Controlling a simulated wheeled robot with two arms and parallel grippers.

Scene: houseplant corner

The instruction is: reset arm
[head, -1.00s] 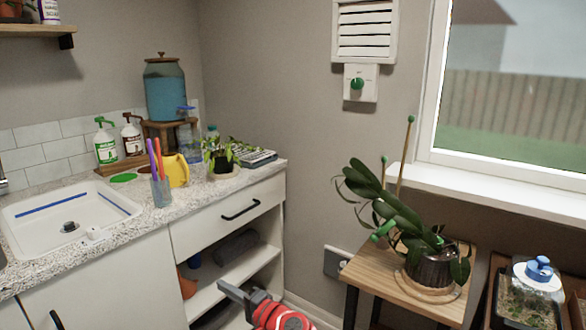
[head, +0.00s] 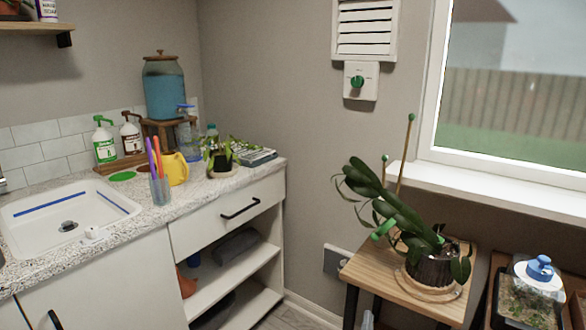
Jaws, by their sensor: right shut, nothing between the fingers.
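Only a small pale grey tip of my right gripper (head: 367,321) shows at the bottom edge in the head view, in front of the wooden plant table (head: 385,283). It is shut, with nothing seen in it. The rest of it is below the picture. My left gripper is not in view.
A potted orchid (head: 433,267) with stakes stands on the plant table. The counter (head: 130,230) at left holds a sink (head: 68,213), a yellow watering can (head: 177,170), a pen cup (head: 160,190) and bottles. A terrarium (head: 528,302) is at lower right. The floor between counter and table is clear.

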